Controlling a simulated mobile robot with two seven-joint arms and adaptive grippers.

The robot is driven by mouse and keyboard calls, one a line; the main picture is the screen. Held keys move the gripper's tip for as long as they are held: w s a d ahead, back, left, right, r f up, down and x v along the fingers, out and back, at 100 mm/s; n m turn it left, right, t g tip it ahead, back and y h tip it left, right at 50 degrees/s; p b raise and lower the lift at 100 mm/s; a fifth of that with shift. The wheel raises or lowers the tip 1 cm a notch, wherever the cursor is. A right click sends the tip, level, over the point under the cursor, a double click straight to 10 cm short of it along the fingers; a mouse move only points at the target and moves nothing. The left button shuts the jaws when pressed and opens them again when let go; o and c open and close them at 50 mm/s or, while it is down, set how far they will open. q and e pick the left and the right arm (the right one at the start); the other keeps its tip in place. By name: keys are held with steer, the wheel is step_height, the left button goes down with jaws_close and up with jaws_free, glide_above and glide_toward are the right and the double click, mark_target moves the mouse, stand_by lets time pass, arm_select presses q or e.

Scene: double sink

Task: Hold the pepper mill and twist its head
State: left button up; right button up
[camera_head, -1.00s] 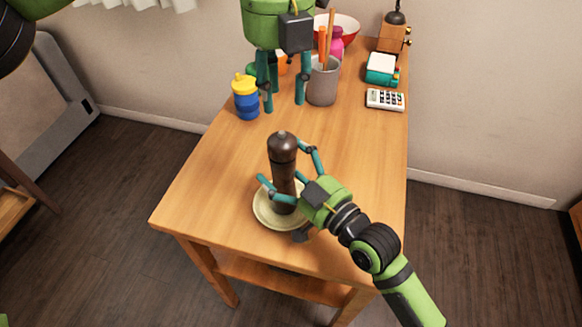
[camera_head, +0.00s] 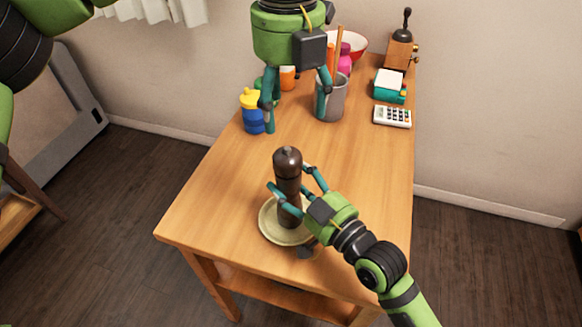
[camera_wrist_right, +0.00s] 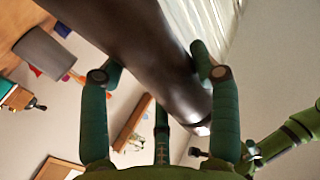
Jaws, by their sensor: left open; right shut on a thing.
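The dark brown pepper mill (camera_head: 288,187) stands upright over a pale green plate (camera_head: 270,232) near the front of the wooden table. My right gripper (camera_head: 296,181) comes in from the lower right and is shut on the mill's body, below its rounded head. In the right wrist view the mill (camera_wrist_right: 140,40) runs large between the fingers (camera_wrist_right: 160,75). My left gripper (camera_head: 297,108) hangs open and empty, fingers down, above the back part of the table, behind the mill and apart from it. The mill's base is partly hidden by the right gripper.
A grey utensil holder (camera_head: 334,100), a red-rimmed bowl (camera_head: 352,42), a calculator (camera_head: 392,116), a teal box (camera_head: 389,88) and a coffee grinder (camera_head: 399,50) stand behind. The middle right of the table is clear.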

mark_target(288, 154)
arm_select(q)
step_height(288, 154, down, 11)
steer(key=n, duration=0.7)
steer(key=shift+s+a+r, duration=0.1)
steer(key=shift+r, duration=0.1)
steer(key=c, duration=1.1)
